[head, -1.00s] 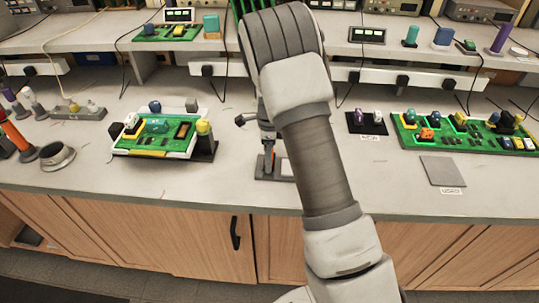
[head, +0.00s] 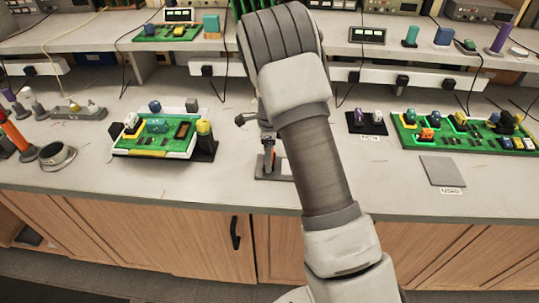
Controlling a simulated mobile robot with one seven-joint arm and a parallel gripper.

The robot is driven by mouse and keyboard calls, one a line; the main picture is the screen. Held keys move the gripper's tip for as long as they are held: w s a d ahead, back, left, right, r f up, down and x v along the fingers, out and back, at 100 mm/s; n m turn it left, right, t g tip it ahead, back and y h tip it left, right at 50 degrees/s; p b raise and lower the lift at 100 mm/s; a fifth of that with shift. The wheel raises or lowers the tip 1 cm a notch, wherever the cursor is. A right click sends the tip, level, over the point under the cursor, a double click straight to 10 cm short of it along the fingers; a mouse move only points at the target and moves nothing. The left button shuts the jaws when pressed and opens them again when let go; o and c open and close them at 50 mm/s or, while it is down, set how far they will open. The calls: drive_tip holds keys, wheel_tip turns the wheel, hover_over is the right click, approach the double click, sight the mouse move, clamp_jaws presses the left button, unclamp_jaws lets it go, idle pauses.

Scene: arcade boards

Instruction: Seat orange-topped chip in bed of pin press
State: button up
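The pin press (head: 264,168) stands near the front edge of the bench, mid-picture, with a side lever (head: 245,119) reaching left. My arm hides its right and upper parts. A small orange patch (head: 270,158) shows at the press; I cannot tell whether it is the chip's top or part of the press. An orange-topped block (head: 427,134) sits on the green board (head: 460,143) at the right; I cannot tell if it is the task's chip. The bed of the press is not clearly seen. My gripper is hidden behind my arm.
A green board in a white frame (head: 150,147) holds several parts left of the press. A dark pad with small pieces (head: 366,122) and a flat grey plate (head: 437,171) lie right of my arm. A round grey cup (head: 57,155) stands far left. A shelf runs behind.

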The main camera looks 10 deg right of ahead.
drive_tip(key=shift+f+b, duration=0.3)
drive_tip(key=shift+f, duration=0.15)
drive_tip(key=shift+r, duration=0.2)
drive_tip(key=shift+r+p, duration=0.25)
drive_tip(key=shift+p, duration=0.1)
drive_tip(key=shift+f, duration=0.4)
idle(0.4)
drive_tip(key=o, duration=1.1)
wheel_tip(320, 180, up, 17)
drive_tip(key=shift+r+b, duration=0.2)
drive_tip(key=shift+b, duration=0.1)
